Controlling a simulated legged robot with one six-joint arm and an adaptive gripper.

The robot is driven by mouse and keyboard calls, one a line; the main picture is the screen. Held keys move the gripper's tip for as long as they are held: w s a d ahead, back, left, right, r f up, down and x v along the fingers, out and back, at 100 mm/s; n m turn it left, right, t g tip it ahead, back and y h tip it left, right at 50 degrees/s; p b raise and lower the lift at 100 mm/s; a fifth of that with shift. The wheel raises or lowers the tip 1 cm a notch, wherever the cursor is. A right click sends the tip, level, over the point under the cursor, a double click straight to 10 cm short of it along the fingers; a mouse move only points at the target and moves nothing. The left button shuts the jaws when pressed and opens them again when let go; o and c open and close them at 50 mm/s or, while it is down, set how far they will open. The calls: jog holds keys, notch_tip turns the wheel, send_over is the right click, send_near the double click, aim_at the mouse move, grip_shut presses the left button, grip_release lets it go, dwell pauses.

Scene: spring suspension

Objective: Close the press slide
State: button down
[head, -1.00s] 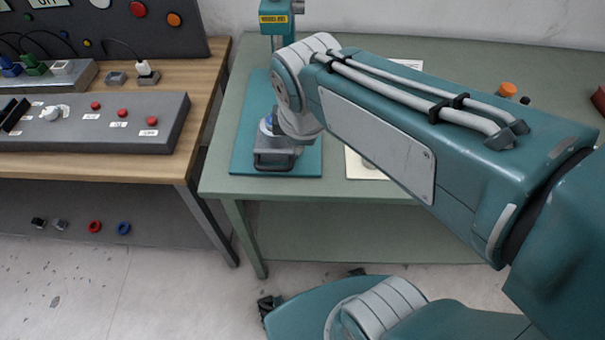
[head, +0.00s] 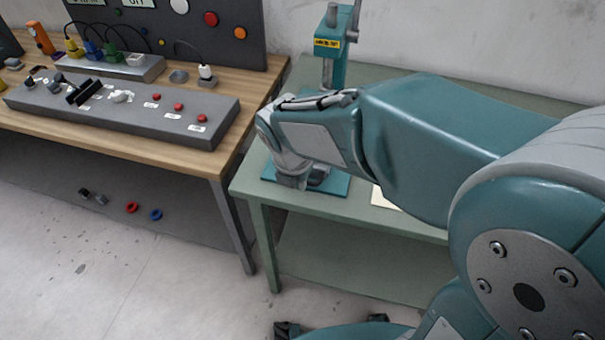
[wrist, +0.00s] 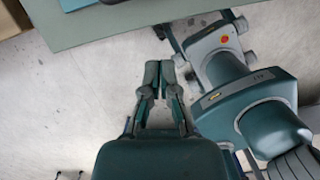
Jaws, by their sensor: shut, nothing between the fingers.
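The teal press (head: 330,62) with a yellow label stands at the back of the green table in the head view. Its lower part is hidden behind my arm, and I cannot make out its slide. Part of its teal base plate (head: 336,186) shows below my wrist. My gripper (wrist: 159,68) is shut and empty in the wrist view, with its fingertips together. It appears over the floor, apart from the table edge. In the head view my wrist is in front of the press, and the fingers cannot be made out.
The green table (head: 246,186) has its front edge close to my arm. A wooden bench (head: 190,152) at left holds a grey control box (head: 125,108) with red buttons, with a narrow gap between it and the table. Open floor (head: 110,270) lies in front.

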aim_at(314, 185)
jog(key=w+d+f, duration=0.1)
jog(key=f, duration=0.1)
jog(key=w+d+f, duration=0.1)
jog(key=f, duration=0.1)
jog(key=w+d+f, duration=0.1)
jog(key=f, duration=0.1)
jog(key=shift+w+d+f, duration=0.15)
jog(key=shift+w+f, duration=0.1)
jog(key=shift+w, duration=0.05)
jog(key=shift+w+f, duration=0.1)
jog(key=shift+w, duration=0.1)
jog(key=shift+w+a, duration=0.1)
jog(key=shift+a, duration=0.1)
jog(key=shift+d, duration=0.2)
jog(key=shift+w+d, duration=0.25)
jog(key=shift+w, duration=0.25)
jog(key=w+d, duration=0.1)
jog(key=w, duration=0.3)
jog(key=w+d, duration=0.2)
jog(key=w, duration=0.2)
jog(key=w+d, duration=0.1)
jog(key=w, duration=0.4)
jog(key=shift+d, duration=0.3)
jog(key=shift+w, duration=0.2)
